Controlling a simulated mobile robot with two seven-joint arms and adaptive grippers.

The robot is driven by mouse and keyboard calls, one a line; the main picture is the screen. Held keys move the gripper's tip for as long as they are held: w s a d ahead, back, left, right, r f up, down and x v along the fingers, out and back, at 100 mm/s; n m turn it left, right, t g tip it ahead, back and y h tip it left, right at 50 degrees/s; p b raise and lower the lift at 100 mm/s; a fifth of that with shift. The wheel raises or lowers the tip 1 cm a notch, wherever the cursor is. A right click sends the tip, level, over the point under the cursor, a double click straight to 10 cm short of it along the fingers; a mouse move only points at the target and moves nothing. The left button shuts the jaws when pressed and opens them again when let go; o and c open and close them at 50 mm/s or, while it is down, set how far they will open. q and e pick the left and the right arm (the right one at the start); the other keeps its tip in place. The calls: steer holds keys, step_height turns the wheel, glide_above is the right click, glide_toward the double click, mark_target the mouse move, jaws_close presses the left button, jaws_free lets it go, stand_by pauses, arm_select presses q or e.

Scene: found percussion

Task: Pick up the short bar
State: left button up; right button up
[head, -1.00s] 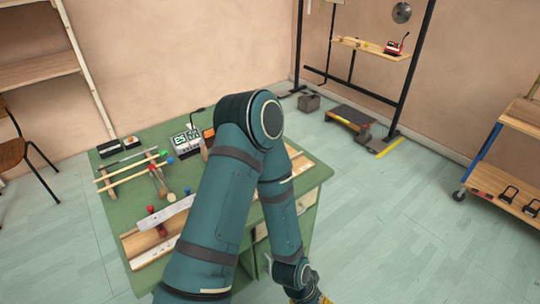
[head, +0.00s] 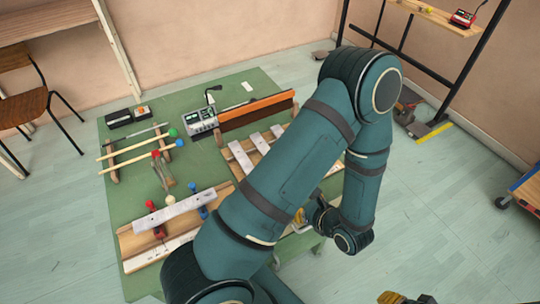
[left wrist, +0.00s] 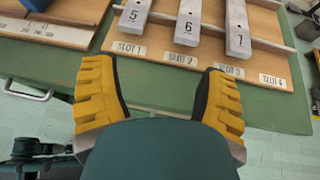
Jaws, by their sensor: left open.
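Several pale grey metal bars lie on a wooden board with slot labels (left wrist: 262,62). In the left wrist view these are bar 5 (left wrist: 133,17), bar 6 (left wrist: 188,25) and bar 7 (left wrist: 237,30), above slots 1 to 3. Their far ends are cut off there, so I cannot tell which is shortest. Another grey bar (head: 172,208) lies across the red and blue posts at the table's left. My left gripper (left wrist: 160,88) is open and empty, just short of the board's near edge. Yellow parts of my right gripper (head: 405,299) show at the bottom edge; its jaws are unclear.
The green table (head: 205,165) also holds wooden sticks with coloured ends (head: 140,150), a grey device (head: 201,121), a black box (head: 119,118) and an upright brown strip (head: 257,111). A chair (head: 28,108) stands left. My left arm hides the board's near part in the head view.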

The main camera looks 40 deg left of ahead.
arm_select(q)
steer(key=shift+w+r+m+t+y, duration=0.2)
steer(key=shift+w+r+t, duration=0.2)
steer(key=shift+w, duration=0.2)
steer(key=shift+w+r+m+t+y, duration=0.1)
steer(key=shift+w+r+m+t, duration=0.1)
steer(key=shift+w+r+t, duration=0.3)
steer(key=x, duration=0.4)
steer(key=b+x, duration=0.1)
steer(key=x, duration=0.8)
steer(key=shift+w+a+f, duration=0.15)
steer(key=shift+w+f, duration=0.05)
steer(key=shift+w, duration=0.15)
steer(key=shift+c, duration=0.2)
jaws_close()
